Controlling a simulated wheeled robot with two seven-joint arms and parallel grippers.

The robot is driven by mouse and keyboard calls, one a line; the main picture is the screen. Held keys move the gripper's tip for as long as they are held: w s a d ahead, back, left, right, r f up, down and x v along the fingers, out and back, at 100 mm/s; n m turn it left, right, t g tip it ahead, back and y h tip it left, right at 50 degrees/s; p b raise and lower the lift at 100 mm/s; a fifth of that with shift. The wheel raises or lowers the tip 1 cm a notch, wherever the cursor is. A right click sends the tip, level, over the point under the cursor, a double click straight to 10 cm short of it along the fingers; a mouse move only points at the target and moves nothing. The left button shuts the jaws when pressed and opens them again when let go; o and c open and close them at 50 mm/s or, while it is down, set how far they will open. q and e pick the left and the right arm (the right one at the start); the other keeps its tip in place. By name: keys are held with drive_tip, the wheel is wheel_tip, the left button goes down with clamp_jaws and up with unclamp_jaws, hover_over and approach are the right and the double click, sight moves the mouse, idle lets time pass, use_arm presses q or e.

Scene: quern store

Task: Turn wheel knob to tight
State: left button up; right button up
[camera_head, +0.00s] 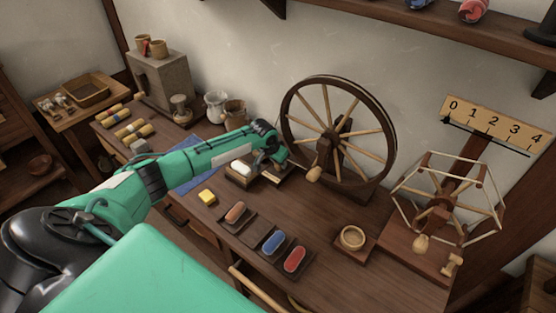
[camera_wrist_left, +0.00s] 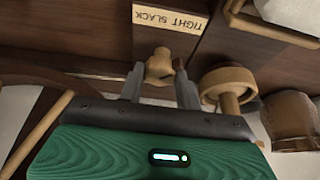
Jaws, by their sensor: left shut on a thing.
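A small wooden knob (camera_wrist_left: 160,63) shows in the left wrist view between the two grey fingers of my left gripper (camera_wrist_left: 160,82), which is shut on it. A pale label (camera_wrist_left: 168,18) beside the knob reads TIGHT SLACK, upside down in this view. In the head view my left gripper (camera_head: 274,160) reaches down by the left side of the large spoked wheel (camera_head: 384,130), and it hides the knob there. The knob's exact setting against the label cannot be told. My right gripper is in neither view.
A wooden holder (camera_head: 236,180) with a white piece stands left of my gripper. A rounded wooden peg (camera_wrist_left: 228,80) is close beside the right finger. Coloured pieces on dark trays lie in front. A reel (camera_head: 440,205) stands at right, under a numbered scale (camera_head: 495,125).

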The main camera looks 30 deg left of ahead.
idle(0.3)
use_arm(q)
drive_tip(key=o, duration=0.6)
drive_tip(key=shift+c, duration=0.2)
drive_tip(key=o, duration=0.4)
drive_tip(key=shift+o, duration=0.2)
